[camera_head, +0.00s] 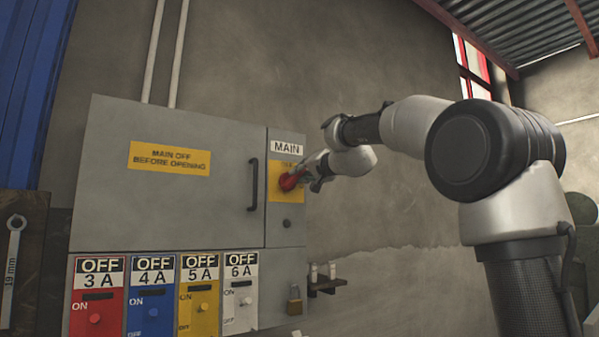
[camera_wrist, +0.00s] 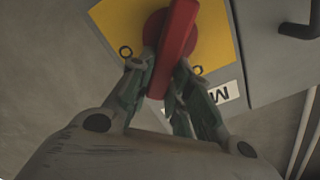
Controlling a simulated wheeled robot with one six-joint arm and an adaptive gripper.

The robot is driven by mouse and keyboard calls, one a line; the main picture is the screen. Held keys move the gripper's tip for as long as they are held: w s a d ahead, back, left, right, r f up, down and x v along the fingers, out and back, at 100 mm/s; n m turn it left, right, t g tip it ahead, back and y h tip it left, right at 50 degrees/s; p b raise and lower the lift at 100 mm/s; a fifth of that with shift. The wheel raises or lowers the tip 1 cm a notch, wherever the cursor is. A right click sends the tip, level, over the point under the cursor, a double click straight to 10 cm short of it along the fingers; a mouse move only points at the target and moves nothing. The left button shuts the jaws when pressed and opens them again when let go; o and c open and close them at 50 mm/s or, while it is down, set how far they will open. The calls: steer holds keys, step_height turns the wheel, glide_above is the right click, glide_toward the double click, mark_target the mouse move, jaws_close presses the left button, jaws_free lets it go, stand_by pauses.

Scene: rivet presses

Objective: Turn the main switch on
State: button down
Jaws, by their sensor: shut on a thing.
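The main switch (camera_head: 289,182) is a red rotary knob on a yellow plate, under a white "MAIN" label (camera_head: 287,147), on the right part of the grey cabinet. In the wrist view the switch (camera_wrist: 178,38) has a long red handle across a round red base. My gripper (camera_head: 311,176) reaches it from the right. In the wrist view my gripper (camera_wrist: 168,80) has its fingers on both sides of the handle's near end, shut on it. The fingers hide part of the handle and plate. The lettering on the plate is too small to read surely.
The grey cabinet door (camera_head: 170,185) has a black handle (camera_head: 253,184) left of the switch. Below are several coloured breaker panels marked "OFF", including a red one (camera_head: 96,300). A padlock (camera_head: 294,299) hangs at lower right. The wall right of the cabinet is mostly bare.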

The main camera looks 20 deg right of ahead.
steer(key=shift+w+d+f+m, duration=0.15)
steer(key=shift+f+m, duration=0.3)
steer(key=shift+m, duration=1.1)
steer(key=shift+s+d+f+m, duration=0.15)
steer(key=shift+f+m, duration=0.3)
steer(key=shift+m, duration=1.05)
steer(key=shift+w+d+f+m, duration=0.2)
steer(key=shift+f+m, duration=0.25)
steer(key=shift+m, duration=1.1)
steer(key=c, duration=1.3)
jaws_free()
steer(key=shift+s, duration=0.1)
steer(key=v, duration=1.2)
